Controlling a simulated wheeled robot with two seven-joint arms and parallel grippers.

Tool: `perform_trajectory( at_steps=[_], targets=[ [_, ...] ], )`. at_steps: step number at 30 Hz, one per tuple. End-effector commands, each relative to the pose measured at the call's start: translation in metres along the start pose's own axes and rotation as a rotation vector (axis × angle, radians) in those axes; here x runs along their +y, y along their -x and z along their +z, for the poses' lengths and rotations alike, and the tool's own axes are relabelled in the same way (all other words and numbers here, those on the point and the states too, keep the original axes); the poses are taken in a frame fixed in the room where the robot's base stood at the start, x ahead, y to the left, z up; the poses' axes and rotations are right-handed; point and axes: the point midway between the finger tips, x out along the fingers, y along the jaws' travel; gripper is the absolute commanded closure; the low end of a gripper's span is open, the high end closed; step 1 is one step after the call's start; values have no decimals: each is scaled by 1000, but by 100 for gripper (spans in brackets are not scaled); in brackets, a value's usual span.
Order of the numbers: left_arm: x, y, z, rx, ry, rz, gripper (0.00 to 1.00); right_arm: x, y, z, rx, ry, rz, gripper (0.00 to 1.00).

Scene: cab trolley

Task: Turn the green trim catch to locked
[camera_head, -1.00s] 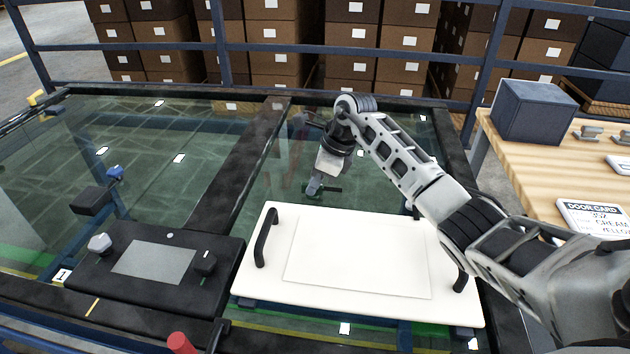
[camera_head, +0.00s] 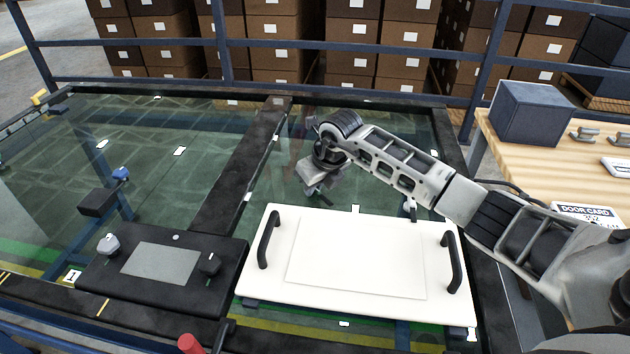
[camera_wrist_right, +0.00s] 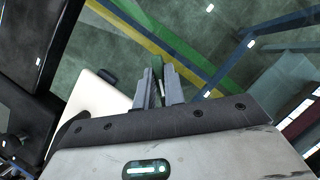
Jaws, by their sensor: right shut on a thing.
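The green trim catch shows as a small dark green piece between the fingers in the right wrist view (camera_wrist_right: 157,63). My right gripper (camera_head: 314,190) is shut on it, just behind the cream panel. The fingers also show in the right wrist view (camera_wrist_right: 160,88), close together around the piece. In the head view the gripper largely covers the catch, and only a small dark end (camera_head: 325,200) shows below the fingers. I cannot read its locked or unlocked marking. My left gripper is not in view.
The cream panel (camera_head: 355,268) with two black handles lies in front of the gripper. A black panel (camera_head: 155,295) with knobs lies to its left. A blue catch (camera_head: 120,174) stands on the left glass. A wooden table (camera_head: 500,150) with a blue-grey box (camera_head: 532,112) is at right.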

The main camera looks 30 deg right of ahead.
Motion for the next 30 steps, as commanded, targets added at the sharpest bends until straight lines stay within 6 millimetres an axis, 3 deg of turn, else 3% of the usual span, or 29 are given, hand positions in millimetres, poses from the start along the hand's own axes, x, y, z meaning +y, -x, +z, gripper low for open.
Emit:
perform_trajectory(
  at_steps=[18,30],
  targets=[
    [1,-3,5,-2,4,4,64,3,-1,1,1,-525,-220,100],
    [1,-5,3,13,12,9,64,4,-1,1,3,-738,-307,100]
  ],
)
